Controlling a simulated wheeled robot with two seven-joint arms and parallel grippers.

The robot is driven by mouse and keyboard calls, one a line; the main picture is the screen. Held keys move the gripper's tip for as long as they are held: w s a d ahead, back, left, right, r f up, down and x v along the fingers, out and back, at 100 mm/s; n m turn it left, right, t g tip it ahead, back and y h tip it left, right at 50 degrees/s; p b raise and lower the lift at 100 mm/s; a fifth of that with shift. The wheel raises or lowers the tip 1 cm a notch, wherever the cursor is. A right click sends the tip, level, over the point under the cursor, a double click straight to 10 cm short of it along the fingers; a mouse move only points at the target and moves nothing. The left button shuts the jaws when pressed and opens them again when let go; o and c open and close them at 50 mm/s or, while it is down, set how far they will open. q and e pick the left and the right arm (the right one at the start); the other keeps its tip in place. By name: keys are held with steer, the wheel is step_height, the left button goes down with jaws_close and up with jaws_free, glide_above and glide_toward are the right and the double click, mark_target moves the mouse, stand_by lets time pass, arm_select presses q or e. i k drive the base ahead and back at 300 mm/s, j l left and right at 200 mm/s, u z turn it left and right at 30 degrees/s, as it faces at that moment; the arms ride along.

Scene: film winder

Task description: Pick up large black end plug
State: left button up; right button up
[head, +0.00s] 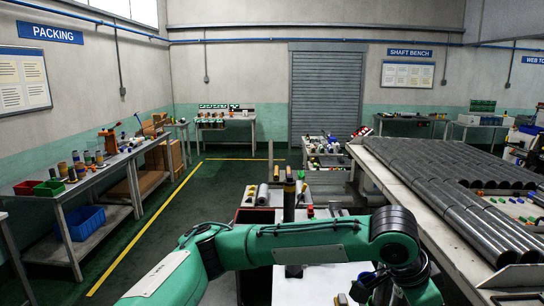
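I cannot pick out a large black end plug with certainty. A white work surface (320,286) lies low in the middle, partly hidden behind my green arm, which comes in from the left and bends down at the lower right. A small dark and yellowish item (342,299) sits at its bottom edge. Dark parts with a bit of blue show beside my arm there, and I cannot tell what they are. My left gripper's fingers cannot be made out. My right gripper is out of view.
A long bench of grey metal tubes (455,205) fills the right. A cart with small coloured parts (324,150) stands beyond my arm. A left table (90,178) holds red and green bins. The green floor between the left table and the carts is open.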

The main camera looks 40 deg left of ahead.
mark_target(290, 179)
steer(key=i+j, duration=0.2)
steer(key=j, duration=0.3)
steer(key=i+j, duration=0.2)
steer(key=j, duration=0.3)
steer(key=i+j, duration=0.2)
steer(key=j, duration=0.3)
steer(key=i+j, duration=0.2)
steer(key=j, duration=0.3)
steer(key=i+j, duration=0.15)
steer(key=j, duration=0.35)
steer(key=i+j, duration=0.2)
steer(key=j, duration=0.3)
steer(key=i+j, duration=0.2)
steer(key=j, duration=0.3)
steer(key=i+j, duration=0.2)
steer(key=j, duration=0.3)
steer(key=i+l, duration=0.25)
steer(key=l, duration=0.1)
